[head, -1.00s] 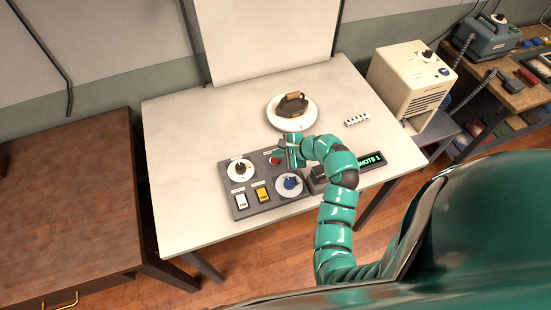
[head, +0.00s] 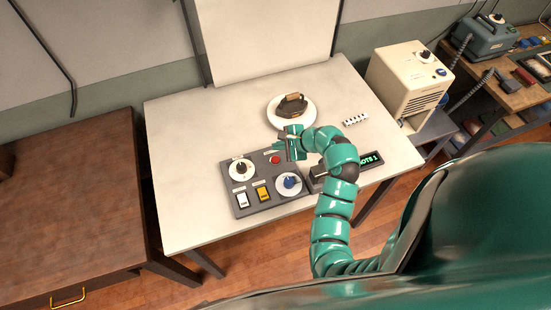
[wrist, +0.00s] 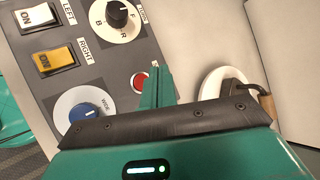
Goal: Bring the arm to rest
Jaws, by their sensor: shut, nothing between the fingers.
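My green segmented arm reaches over the white table (head: 190,130) in the head view. My gripper (head: 284,140) is at its end, above the back right part of the grey control panel (head: 262,208). In the wrist view my gripper (wrist: 157,75) shows its green fingers together with nothing between them. The red button (wrist: 139,82) lies just left of the fingertips in that view. It also shows in the head view (head: 275,160), uncovered and left of the gripper.
The panel carries a black knob (head: 241,169), a blue knob (head: 290,182), a white switch (head: 242,200) and a yellow switch (head: 263,193). A dark object (head: 292,105) sits on a round white plate (head: 275,118) behind my gripper. A lit display (head: 369,160) stands right of the arm. The table's left side is clear.

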